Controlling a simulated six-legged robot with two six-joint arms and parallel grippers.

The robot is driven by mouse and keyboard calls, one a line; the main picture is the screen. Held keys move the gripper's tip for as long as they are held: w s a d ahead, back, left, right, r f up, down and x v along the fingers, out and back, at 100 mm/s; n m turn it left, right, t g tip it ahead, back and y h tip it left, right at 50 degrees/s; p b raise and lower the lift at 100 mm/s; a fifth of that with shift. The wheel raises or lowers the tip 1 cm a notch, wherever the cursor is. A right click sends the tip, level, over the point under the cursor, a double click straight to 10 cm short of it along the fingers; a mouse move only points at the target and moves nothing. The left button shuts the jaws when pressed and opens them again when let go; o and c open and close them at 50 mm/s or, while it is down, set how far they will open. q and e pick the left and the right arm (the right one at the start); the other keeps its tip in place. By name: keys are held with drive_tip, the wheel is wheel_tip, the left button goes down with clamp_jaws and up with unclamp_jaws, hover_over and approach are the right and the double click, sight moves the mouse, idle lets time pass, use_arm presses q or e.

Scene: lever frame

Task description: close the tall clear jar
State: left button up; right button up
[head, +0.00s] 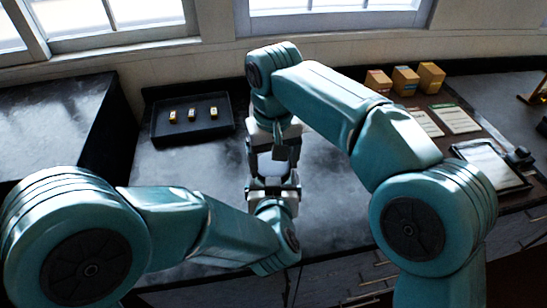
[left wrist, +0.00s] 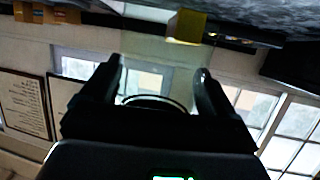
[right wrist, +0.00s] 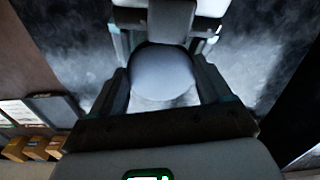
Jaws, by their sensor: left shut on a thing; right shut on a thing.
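The tall clear jar stands at the counter's middle, mostly hidden in the head view by my grippers. In the left wrist view the clear jar (left wrist: 155,101) shows as a curved rim between the fingers of my left gripper (left wrist: 160,78), with the background visible through it. My left gripper (head: 273,184) comes from the front and is shut on the jar. My right gripper (head: 274,143) is directly above, shut on a pale round lid (right wrist: 163,77), which fills the space between its fingers in the right wrist view. Whether the lid touches the jar's rim cannot be told.
A black tray (head: 192,119) with several small yellow-topped pieces lies at the back left. Orange and yellow boxes (head: 405,81), paper sheets (head: 455,119) and a dark-framed tablet or clipboard (head: 490,162) lie on the right. Dark counter is clear left of the grippers.

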drive_tip(key=m, duration=0.9)
drive_tip(key=shift+a+m, duration=0.15)
drive_tip(key=shift+m, duration=0.25)
drive_tip(key=o, duration=1)
drive_tip(key=shift+c, duration=0.2)
drive_tip(key=shift+r, duration=2.3)
